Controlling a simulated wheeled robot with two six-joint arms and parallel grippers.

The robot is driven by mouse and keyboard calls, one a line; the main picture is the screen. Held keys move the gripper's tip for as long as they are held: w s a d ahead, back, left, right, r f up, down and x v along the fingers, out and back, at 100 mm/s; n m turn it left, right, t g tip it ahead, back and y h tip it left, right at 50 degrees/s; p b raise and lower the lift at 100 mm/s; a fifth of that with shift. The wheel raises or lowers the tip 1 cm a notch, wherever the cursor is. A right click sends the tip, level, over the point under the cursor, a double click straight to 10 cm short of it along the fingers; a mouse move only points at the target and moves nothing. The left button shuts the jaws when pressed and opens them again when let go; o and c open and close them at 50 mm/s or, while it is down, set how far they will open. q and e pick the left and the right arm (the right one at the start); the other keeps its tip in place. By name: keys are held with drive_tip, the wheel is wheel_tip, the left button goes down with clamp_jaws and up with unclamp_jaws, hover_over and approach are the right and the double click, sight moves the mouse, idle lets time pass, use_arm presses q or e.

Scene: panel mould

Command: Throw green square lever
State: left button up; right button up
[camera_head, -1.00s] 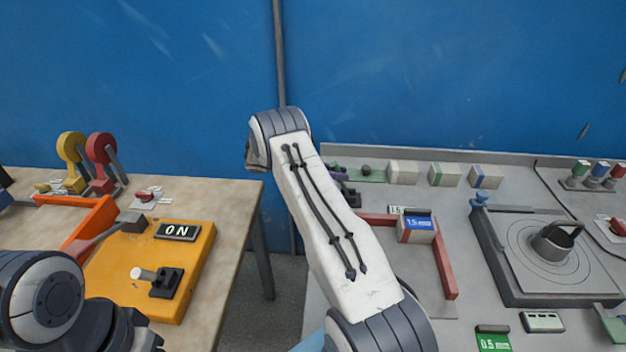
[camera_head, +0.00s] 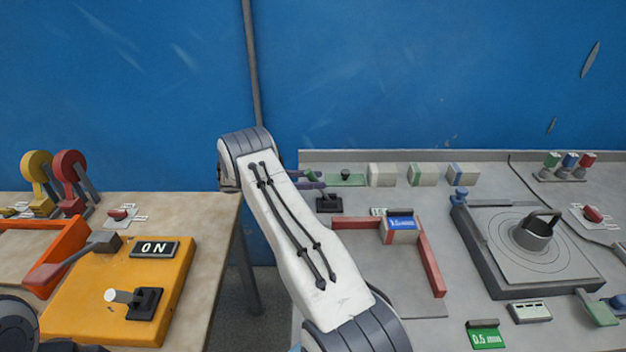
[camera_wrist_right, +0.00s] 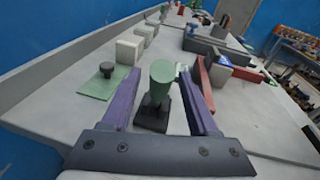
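A lever with a green knob (camera_wrist_right: 162,76) stands on a small black base (camera_wrist_right: 152,112) in the right wrist view. Its black base also shows in the head view (camera_head: 329,203), at the back left of the grey table. My right gripper (camera_wrist_right: 157,76) is open, with one purple finger on each side of the lever. The knob looks apart from both fingers. In the head view my right gripper (camera_head: 312,180) is small and partly hidden behind my own arm. My left gripper is outside the views; only part of that arm shows at the lower left.
A green plate with a dark knob (camera_head: 345,178) and several pale blocks (camera_head: 383,175) line the table's back edge. A red angled rail (camera_head: 432,265) and a dial unit (camera_head: 530,250) stand right. The left table holds an orange ON box (camera_head: 120,290). A gap separates the tables.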

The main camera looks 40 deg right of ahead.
drive_tip(key=shift+w, duration=0.1)
drive_tip(key=b+v, duration=0.3)
drive_tip(key=v, duration=0.7)
drive_tip(key=shift+a, duration=0.25)
idle(0.5)
